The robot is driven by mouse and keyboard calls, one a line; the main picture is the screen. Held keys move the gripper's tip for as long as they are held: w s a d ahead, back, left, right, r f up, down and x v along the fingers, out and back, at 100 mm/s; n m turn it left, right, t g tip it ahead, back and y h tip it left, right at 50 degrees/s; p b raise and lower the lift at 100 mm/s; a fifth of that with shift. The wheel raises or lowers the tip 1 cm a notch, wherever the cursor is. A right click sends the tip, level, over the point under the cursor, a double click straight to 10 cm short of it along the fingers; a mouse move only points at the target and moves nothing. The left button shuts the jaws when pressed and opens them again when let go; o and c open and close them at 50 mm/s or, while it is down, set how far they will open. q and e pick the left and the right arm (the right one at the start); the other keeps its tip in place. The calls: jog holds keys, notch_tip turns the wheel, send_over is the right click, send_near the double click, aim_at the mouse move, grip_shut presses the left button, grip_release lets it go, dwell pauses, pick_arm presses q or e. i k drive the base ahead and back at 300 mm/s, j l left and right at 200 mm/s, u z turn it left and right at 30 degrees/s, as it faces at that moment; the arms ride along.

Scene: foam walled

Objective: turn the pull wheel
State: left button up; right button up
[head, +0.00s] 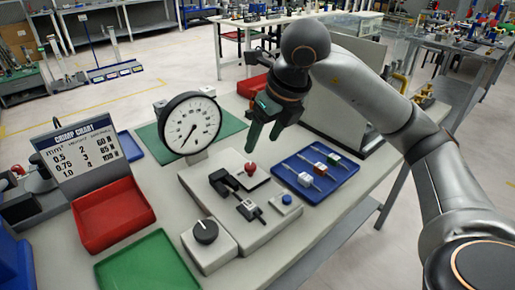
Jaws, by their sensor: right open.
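The likely pull wheel is a round black knob (205,231) with a pale mark, on a light block at the front of the pull tester (262,232). A dial gauge (190,123) with a white face stands behind the tester. Black clamps (223,183), a red knob (250,168) and a blue button (286,199) sit on the tester. My right gripper (263,140) is open, its green fingers pointing down above the back of the tester, apart from the black knob. Nothing shows between its fingers. My left gripper is out of view.
A blue tray (342,185) with several small connector pieces lies right of the tester. The table's right front edge is mostly clear.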

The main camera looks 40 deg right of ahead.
aim_at(205, 231)
jog(key=k, duration=1)
